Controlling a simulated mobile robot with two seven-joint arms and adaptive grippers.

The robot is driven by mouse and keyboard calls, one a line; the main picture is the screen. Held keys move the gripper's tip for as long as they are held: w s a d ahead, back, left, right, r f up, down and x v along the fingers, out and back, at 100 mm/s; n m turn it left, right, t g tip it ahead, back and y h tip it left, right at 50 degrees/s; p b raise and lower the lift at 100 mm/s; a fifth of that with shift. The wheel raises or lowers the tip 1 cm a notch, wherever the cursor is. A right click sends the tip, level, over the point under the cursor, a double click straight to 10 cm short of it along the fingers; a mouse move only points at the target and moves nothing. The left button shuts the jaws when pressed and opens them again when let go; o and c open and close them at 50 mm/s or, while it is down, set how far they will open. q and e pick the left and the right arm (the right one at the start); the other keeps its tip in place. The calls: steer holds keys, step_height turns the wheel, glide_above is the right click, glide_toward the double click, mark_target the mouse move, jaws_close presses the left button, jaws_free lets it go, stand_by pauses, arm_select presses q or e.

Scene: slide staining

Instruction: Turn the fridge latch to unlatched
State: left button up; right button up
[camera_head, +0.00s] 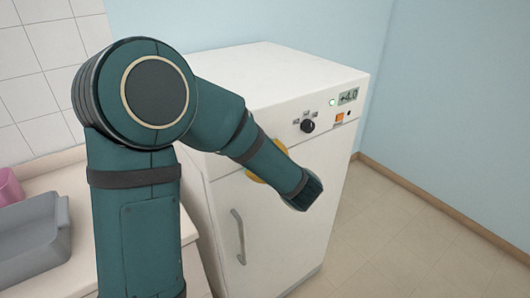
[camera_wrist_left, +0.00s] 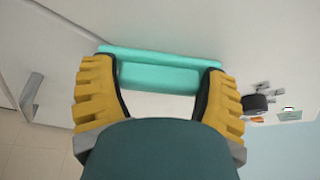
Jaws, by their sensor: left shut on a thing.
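The white fridge (camera_head: 270,215) stands upright with its door closed. In the left wrist view a mint-green latch (camera_wrist_left: 158,76) sits on its white front. My left gripper (camera_wrist_left: 160,82) has its yellow fingers on either side of the latch, shut on it. In the head view only bits of yellow finger (camera_head: 281,146) show behind my forearm, and the latch is hidden there. I cannot tell whether the latch is at latched or unlatched. My right gripper is not in view.
The grey door handle (camera_head: 238,236) is below the gripper. A black dial (camera_head: 307,126), an orange switch (camera_head: 339,118) and a +4.0 display (camera_head: 348,96) are above it. A grey tray (camera_head: 32,240) stands on the counter at left. The floor right of the fridge is clear.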

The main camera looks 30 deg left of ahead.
arm_select(q)
steer(key=m+p, duration=0.1)
steer(key=m+g+p, duration=0.1)
steer(key=p, duration=0.1)
steer(key=m+g+p, duration=0.1)
steer(key=p, duration=0.1)
steer(key=shift+r+m+y, duration=0.25)
steer(key=shift+m+y, duration=0.05)
steer(key=shift+f+m+g+p, duration=0.1)
steer(key=shift+m+g+p, duration=0.3)
steer(key=shift+p, duration=0.4)
steer(key=shift+a+f+m+g, duration=0.1)
steer(key=shift+m+g, duration=0.2)
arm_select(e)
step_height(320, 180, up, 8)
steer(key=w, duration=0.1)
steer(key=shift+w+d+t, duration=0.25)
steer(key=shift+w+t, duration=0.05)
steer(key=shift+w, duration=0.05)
arm_select(q)
steer(key=o, duration=1)
steer(key=shift+c, duration=0.2)
steer(key=shift+o, duration=0.4)
steer(key=shift+w+a+f, duration=0.1)
steer(key=shift+f, duration=0.05)
steer(key=v, duration=1.2)
steer(key=shift+f, duration=0.25)
